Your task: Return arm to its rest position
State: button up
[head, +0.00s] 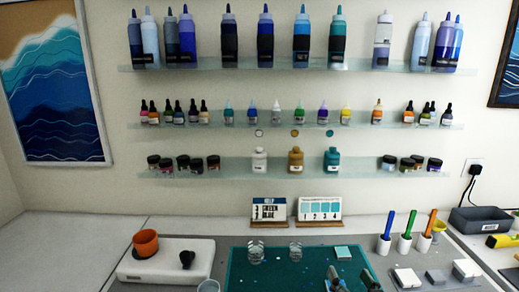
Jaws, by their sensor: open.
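My gripper (350,276) shows only in part at the bottom edge of the head view. Its two dark grey fingertips stand apart with nothing seen between them, over the near right part of the teal mat (305,262). The rest of my arm is out of view.
Clear cups (256,254) and (295,251) stand on the mat, with a third cup (208,286) at its near left. A white tray (135,269) holds an orange cup (146,243). Coloured pens in white holders (384,246) and a grey bin (480,219) are right. Bottle shelves line the wall.

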jog(key=s+a+f+g+h, duration=0.1)
jog(key=s+f, duration=1.5)
jog(key=s, duration=0.4)
jog(key=s+a+n+g, duration=0.1)
jog(key=s, duration=2.2)
jog(key=shift+s+f+n, duration=0.15)
jog(key=shift+s+n, duration=0.2)
jog(key=shift+n, duration=0.05)
